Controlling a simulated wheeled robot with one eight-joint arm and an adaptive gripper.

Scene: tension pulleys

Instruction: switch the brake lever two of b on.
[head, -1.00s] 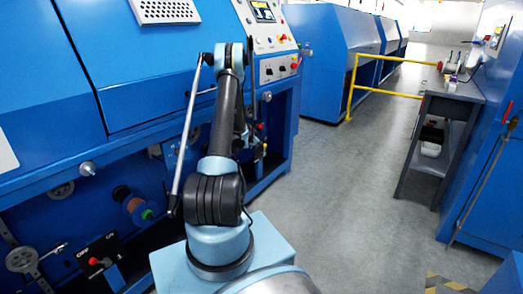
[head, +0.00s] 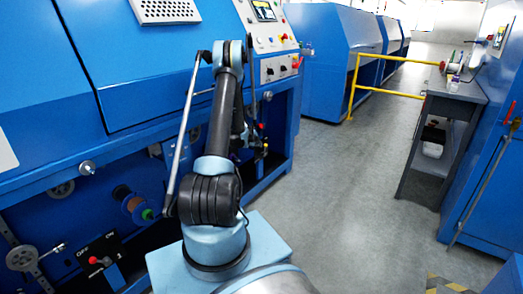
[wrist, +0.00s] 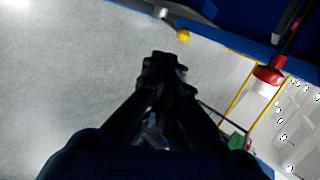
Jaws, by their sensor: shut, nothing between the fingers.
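In the head view, a small lever with a red knob (head: 95,261) sits on a black OFF/ON plate (head: 84,250) at the lower left of the blue machine. Another red knob (head: 259,127) shows low at the machine's right end, with a yellow knob (head: 265,146) below it. I cannot tell which is brake lever two of b. In the wrist view, my gripper (wrist: 163,64) is shut and empty. A red knob-like part (wrist: 268,74) is to its right and a yellow knob (wrist: 183,35) is above; both look apart from the fingers. In the head view my arm mostly hides the gripper.
The blue machine (head: 130,90) fills the left side, with a control panel (head: 270,40) at its right end. A yellow rail (head: 352,88) stands beyond. A dark bench (head: 428,150) and blue cabinet (head: 480,190) are at right. The grey floor between is clear.

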